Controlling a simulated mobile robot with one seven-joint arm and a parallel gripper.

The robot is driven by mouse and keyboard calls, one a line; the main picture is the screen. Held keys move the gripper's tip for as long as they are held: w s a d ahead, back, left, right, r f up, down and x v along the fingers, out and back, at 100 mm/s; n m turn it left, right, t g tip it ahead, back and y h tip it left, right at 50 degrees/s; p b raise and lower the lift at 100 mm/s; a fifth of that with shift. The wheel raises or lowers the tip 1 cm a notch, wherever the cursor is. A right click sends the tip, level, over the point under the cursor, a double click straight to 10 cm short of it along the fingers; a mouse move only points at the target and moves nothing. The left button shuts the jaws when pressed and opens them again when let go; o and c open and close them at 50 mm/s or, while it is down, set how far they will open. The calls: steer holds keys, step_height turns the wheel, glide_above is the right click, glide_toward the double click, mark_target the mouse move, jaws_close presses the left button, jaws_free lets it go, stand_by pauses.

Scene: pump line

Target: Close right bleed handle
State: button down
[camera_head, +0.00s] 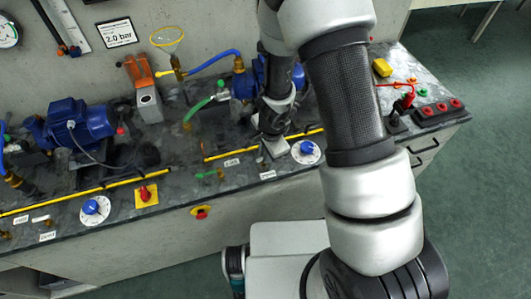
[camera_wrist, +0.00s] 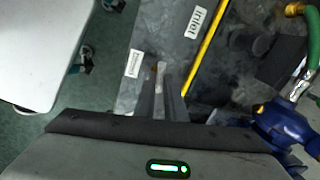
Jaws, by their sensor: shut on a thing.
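My gripper (camera_head: 268,153) points down at the front of the bench, behind my arm links in the head view. In the wrist view its two fingers (camera_wrist: 168,98) are close together, shut on the right bleed handle (camera_wrist: 160,68). Only a small brownish end of the handle shows past the fingertips; the rest is hidden between them, so I cannot tell its angle. A small white label (camera_wrist: 133,63) lies beside it, too blurred to read; it also shows in the head view (camera_head: 268,175).
A white knob with a blue centre (camera_head: 306,152) stands close right of my gripper. A green-handled valve (camera_head: 210,174) is to its left. A yellow strip (camera_wrist: 205,45) runs behind. A blue pump (camera_wrist: 285,125) is near the wrist. Red buttons (camera_head: 441,107) sit at the right end.

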steer(key=shift+m, duration=1.1)
steer(key=c, duration=1.8)
jaws_free()
steer(key=shift+r, duration=0.1)
steer(key=s+r+p, duration=0.1)
steer(key=r, duration=0.4)
steer(key=s+r+p, duration=0.1)
steer(key=r+p, duration=0.1)
steer(key=r, duration=0.4)
steer(key=s+r+p, duration=0.1)
steer(key=r+p, duration=0.1)
steer(key=r, duration=0.4)
steer(key=shift+s+d, duration=0.2)
steer(key=shift+d, duration=0.2)
